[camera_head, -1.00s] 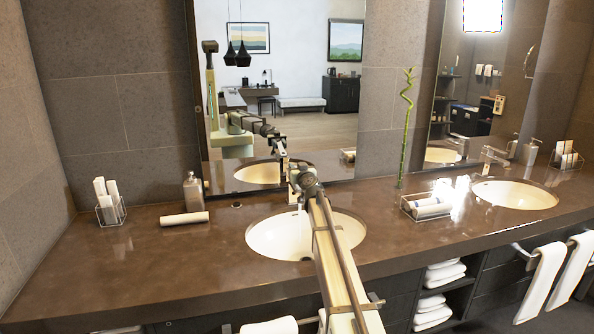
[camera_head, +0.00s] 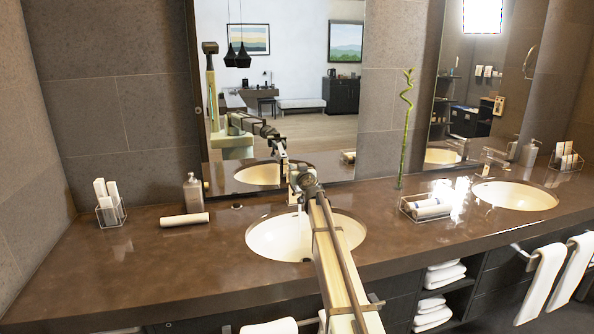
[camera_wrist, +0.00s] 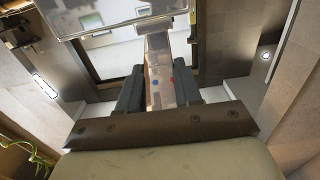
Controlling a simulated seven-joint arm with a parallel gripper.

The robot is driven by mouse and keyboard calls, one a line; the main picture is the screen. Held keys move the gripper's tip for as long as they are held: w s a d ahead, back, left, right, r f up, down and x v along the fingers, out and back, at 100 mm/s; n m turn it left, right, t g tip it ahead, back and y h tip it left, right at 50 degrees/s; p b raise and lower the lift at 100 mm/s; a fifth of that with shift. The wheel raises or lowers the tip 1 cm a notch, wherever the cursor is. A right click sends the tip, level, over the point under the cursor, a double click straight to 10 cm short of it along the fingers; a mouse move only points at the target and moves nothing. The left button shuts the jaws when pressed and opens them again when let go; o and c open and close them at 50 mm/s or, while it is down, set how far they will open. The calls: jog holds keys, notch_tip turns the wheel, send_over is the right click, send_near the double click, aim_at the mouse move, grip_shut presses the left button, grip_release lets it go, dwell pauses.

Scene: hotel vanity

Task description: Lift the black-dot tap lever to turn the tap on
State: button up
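The tap at the near basin (camera_head: 275,236) is mostly hidden behind my arm in the head view. In the wrist view the metal tap (camera_wrist: 158,66) rises between my two fingers, with a blue dot and a red dot on its face. A wide pale metal piece shows at the top of that view; I cannot tell whether it is the lever. No black dot can be made out. My gripper (camera_wrist: 158,92) has its dark fingers apart, one on each side of the tap. I cannot tell whether they touch it.
A soap bottle (camera_head: 193,193), a rolled white towel (camera_head: 184,220) and a clear holder (camera_head: 111,212) stand left on the brown counter. A tray of rolled towels (camera_head: 426,208) and a bamboo stalk (camera_head: 404,130) are right of the basin. A second basin (camera_head: 515,195) lies farther right. The mirror is close behind the tap.

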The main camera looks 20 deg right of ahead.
jog(key=shift+o, duration=1.2)
jog(key=shift+w+a+r, duration=0.1)
jog(key=shift+w+r, duration=0.2)
jog(key=shift+r, duration=0.15)
jog(key=shift+s+r, duration=0.15)
jog(key=shift+s, duration=2.1)
jog(key=shift+s+r, duration=0.5)
jog(key=shift+s, duration=1.4)
jog(key=shift+s+r, duration=0.5)
jog(key=shift+s, duration=1.45)
jog(key=shift+s+r, duration=0.5)
jog(key=shift+s, duration=1.4)
jog(key=shift+s, duration=0.1)
jog(key=s, duration=1.3)
jog(key=shift+s, duration=0.3)
